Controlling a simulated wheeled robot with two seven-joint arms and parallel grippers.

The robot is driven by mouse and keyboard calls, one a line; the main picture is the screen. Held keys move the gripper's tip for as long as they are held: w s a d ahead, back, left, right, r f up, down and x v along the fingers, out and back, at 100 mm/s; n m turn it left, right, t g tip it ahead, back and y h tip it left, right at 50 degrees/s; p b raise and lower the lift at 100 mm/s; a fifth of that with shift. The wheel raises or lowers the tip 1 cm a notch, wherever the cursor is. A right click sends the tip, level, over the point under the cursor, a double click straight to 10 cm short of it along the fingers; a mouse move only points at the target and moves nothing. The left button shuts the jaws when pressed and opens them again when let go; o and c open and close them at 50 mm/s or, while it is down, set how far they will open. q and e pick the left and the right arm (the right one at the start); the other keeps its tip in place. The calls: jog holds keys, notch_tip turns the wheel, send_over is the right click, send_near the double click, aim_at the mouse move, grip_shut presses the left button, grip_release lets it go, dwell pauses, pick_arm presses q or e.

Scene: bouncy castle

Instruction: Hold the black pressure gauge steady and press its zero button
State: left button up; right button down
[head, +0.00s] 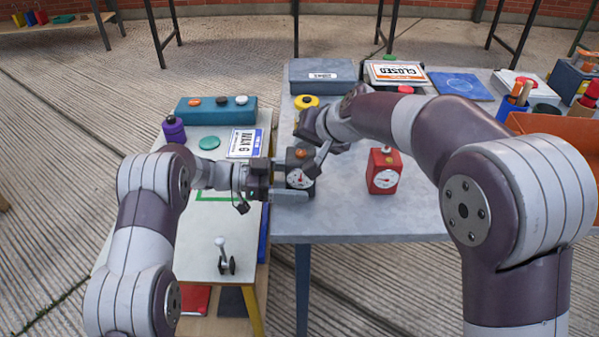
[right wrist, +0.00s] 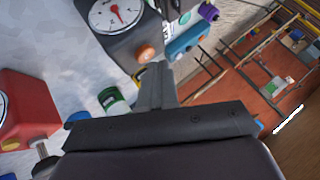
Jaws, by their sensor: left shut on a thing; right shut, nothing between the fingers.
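My left gripper (head: 291,188) is shut on the gauge body from the left. In the right wrist view the gauge (right wrist: 122,42) is at the top, and the shut fingertips (right wrist: 156,68) are close to the orange button (right wrist: 147,53). I cannot tell whether they touch it.
A red gauge (head: 383,173) stands to the right on the grey table (head: 350,225). A yellow round object (head: 306,101) and a grey box (head: 322,77) are behind. A low side table (head: 190,240) with a small lever (head: 224,258) is at left. An orange bin (head: 560,135) is far right.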

aim_at(305, 155)
jog(key=shift+f, duration=0.3)
dwell(0.4)
jog(key=shift+r, duration=0.45)
notch_tip(305, 155, up, 6)
dwell(0.4)
dwell(0.4)
